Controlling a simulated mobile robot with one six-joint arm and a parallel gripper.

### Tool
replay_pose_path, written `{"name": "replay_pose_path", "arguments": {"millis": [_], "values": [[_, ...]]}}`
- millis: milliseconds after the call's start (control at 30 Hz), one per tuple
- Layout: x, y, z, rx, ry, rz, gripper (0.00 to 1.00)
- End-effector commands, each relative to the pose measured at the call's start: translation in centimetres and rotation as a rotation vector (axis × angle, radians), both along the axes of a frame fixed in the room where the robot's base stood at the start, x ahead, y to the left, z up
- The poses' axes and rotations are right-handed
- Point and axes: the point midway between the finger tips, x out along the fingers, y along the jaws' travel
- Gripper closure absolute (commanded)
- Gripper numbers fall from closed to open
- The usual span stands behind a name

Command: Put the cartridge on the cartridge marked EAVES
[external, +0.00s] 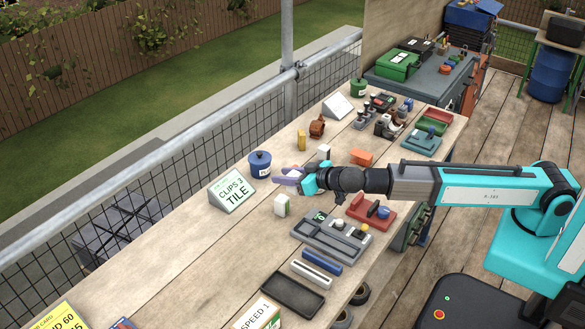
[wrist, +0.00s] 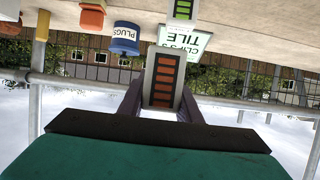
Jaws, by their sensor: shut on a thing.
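My gripper (external: 290,177) reaches over the wooden bench in the external view, its purple fingers level above the top. In the wrist view my gripper (wrist: 160,101) is shut on a grey cartridge with orange bars (wrist: 164,75), held between both fingers. A pale cartridge with green bars (wrist: 183,9) shows beyond it at the top edge, partly cut off. In the external view this appears to be the white and green cartridge (external: 281,206) standing on the bench, just below and in front of my gripper, apart from it. I cannot read EAVES on either cartridge.
A sign reading CLIPS 3 TILE (external: 232,191) and a blue PLUGS pot (external: 260,164) stand close by on the left. A grey tray (external: 331,238) and a dark tray (external: 292,294) lie nearer the front. Bare bench lies left of the trays.

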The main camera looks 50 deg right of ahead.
Motion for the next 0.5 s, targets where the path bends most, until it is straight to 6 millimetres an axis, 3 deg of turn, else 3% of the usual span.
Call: {"name": "replay_pose_path", "arguments": {"millis": [200, 500], "values": [[2.3, 1.0, 0.0, -0.001, 0.0, -0.001, 0.95], [3.1, 1.3, -0.3, -0.001, -0.001, 0.0, 0.95]]}}
